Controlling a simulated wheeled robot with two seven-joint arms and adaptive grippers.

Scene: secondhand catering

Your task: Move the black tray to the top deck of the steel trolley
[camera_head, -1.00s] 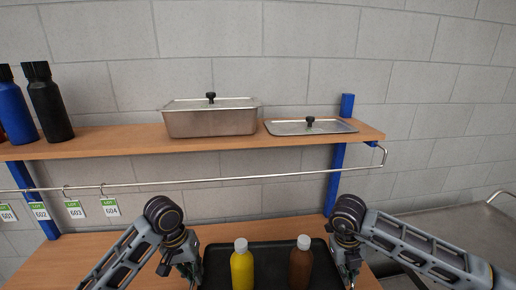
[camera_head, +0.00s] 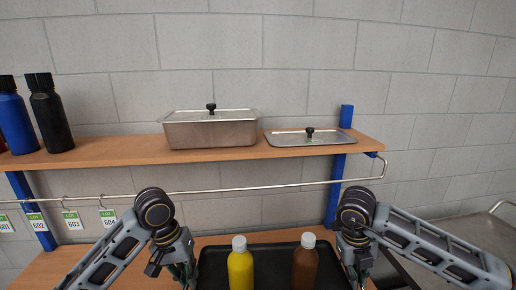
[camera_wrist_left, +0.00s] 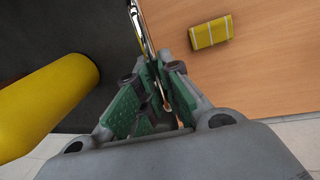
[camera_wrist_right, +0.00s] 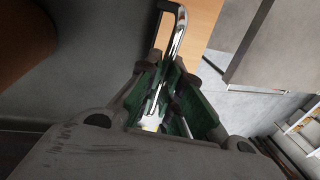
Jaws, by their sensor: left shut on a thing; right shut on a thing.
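The black tray (camera_head: 270,262) is at the bottom middle of the head view, over the wooden counter, with a yellow bottle (camera_head: 241,266) and a brown bottle (camera_head: 305,266) upright on it. My left gripper (camera_head: 184,274) is shut on the tray's left metal handle (camera_wrist_left: 140,28). My right gripper (camera_head: 356,268) is shut on its right metal handle (camera_wrist_right: 179,32). The near part of the tray is cut off. A steel top with a rail, seemingly the trolley (camera_head: 475,232), is at the right edge of the head view.
A wooden shelf (camera_head: 110,145) above holds a lidded steel pan (camera_head: 210,130), a steel lid (camera_head: 290,139) and dark bottles. A hanging rail with lot tags (camera_head: 72,220) runs below it. A yellow block (camera_wrist_left: 211,33) lies on the counter (camera_wrist_left: 270,70) left of the tray.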

